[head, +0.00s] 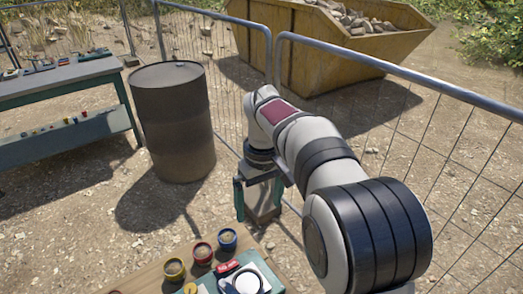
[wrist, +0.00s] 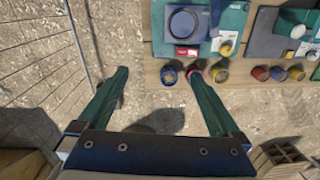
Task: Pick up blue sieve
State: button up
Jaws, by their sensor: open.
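A small round blue cup (head: 227,238), which looks like the blue sieve, stands at the edge of the wooden table. It also shows in the wrist view (wrist: 168,76), with a brownish inside. A red cup (head: 202,252) and a yellow cup (head: 174,269) stand in a row beside it. My gripper (head: 259,212) points down with its green fingers spread and nothing between them. In the wrist view my gripper (wrist: 158,74) has the blue cup between the fingertips in the picture, nearer the right finger and well below. They do not touch.
A teal board (wrist: 228,30) on the table bears a blue-grey round dish (wrist: 187,25) and a red box (wrist: 186,51). More cups stand to the right. A metal fence (head: 400,70), a dark barrel (head: 173,120) and a yellow skip (head: 330,50) stand beyond.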

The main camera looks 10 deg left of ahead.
aim_at(229, 239)
jog(key=w+a+f+n, duration=0.5)
jog(key=a+f, duration=0.2)
jog(key=a, duration=0.2)
jog(key=f, duration=1)
jog(key=a+f, duration=0.1)
jog(key=f, duration=0.4)
jog(key=shift+f, duration=0.1)
jog(key=c, duration=1.4)
